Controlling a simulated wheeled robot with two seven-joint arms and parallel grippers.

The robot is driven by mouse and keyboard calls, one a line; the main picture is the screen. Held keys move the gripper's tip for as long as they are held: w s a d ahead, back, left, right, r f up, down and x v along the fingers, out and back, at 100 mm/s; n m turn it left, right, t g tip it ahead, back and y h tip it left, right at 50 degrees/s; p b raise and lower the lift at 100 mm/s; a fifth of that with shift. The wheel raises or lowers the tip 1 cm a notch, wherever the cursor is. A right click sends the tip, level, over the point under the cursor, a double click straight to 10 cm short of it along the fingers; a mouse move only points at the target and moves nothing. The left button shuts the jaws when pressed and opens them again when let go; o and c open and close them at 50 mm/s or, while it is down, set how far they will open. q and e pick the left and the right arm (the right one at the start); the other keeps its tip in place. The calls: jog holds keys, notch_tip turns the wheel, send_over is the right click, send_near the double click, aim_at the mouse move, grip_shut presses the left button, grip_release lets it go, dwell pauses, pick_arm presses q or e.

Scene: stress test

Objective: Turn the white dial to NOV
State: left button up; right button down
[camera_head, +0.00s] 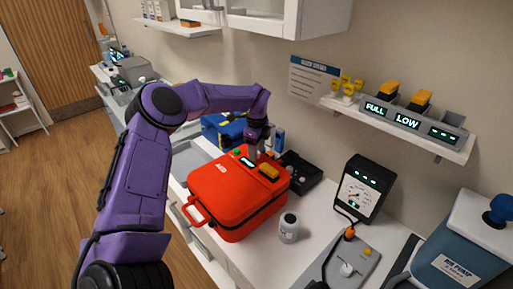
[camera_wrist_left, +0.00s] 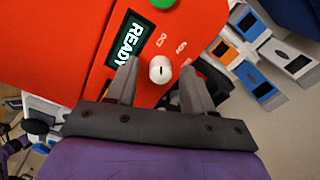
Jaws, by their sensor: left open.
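The white dial (camera_wrist_left: 160,69) is a small round knob with a dark mark, on the red AED case (camera_wrist_left: 50,45). Small white lettering is printed beside it; I cannot read it surely. The red case (camera_head: 235,205) stands on the counter in the head view. My left gripper (camera_wrist_left: 158,85) is open, with one finger on each side of the dial; I cannot tell whether they touch it. In the head view the left gripper (camera_head: 262,150) is over the back of the case and hides the dial. My right gripper is not in view.
A lit READY display (camera_wrist_left: 122,38) and a green button lie near the dial. On the counter are a white canister (camera_head: 288,227), a black gauge box (camera_head: 363,188), a dark tray (camera_head: 300,172) and a blue case (camera_head: 222,130). A shelf (camera_head: 400,120) hangs above.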

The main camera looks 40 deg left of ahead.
pick_arm(q)
jog(key=shift+s, duration=0.1)
jog(key=shift+c, duration=0.3)
grip_shut()
jog(key=shift+f, duration=0.1)
jog(key=shift+f+m+b, duration=0.1)
jog(key=shift+m+b, duration=0.4)
jog(key=shift+m, duration=0.2)
jog(key=shift+m+b, duration=0.6)
jog(key=shift+m, duration=0.5)
jog(key=shift+m+b, duration=0.3)
jog(key=shift+m, duration=2.3)
